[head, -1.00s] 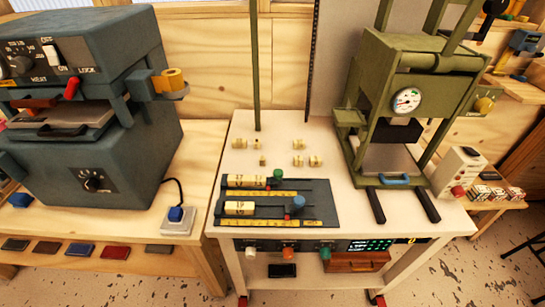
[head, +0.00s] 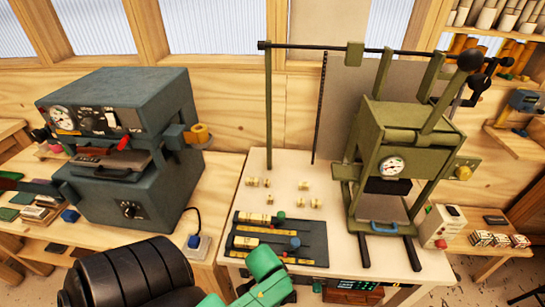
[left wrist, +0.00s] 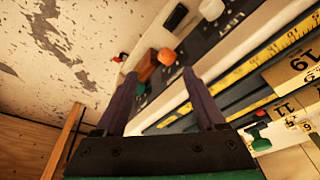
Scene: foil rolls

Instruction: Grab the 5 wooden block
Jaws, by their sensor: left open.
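Several small pale wooden blocks lie on the white table, including one at the back left (head: 252,182) and one at the right (head: 316,203). Longer groups of pale blocks (head: 255,218) sit in the dark ruler tray (head: 315,233). In the left wrist view, blocks marked 19 (left wrist: 300,72) and 11 (left wrist: 287,108) show at the right. I cannot read a 5 on any block. My left gripper (left wrist: 160,78) is open and empty, with its fingers near the table's front edge. In the head view only its green wrist shows clearly. My right gripper is not in view.
A grey machine (head: 130,150) stands at the left and a green press (head: 400,150) at the right of the table. A vertical green post (head: 269,110) rises behind the blocks. Bare table surrounds the loose blocks.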

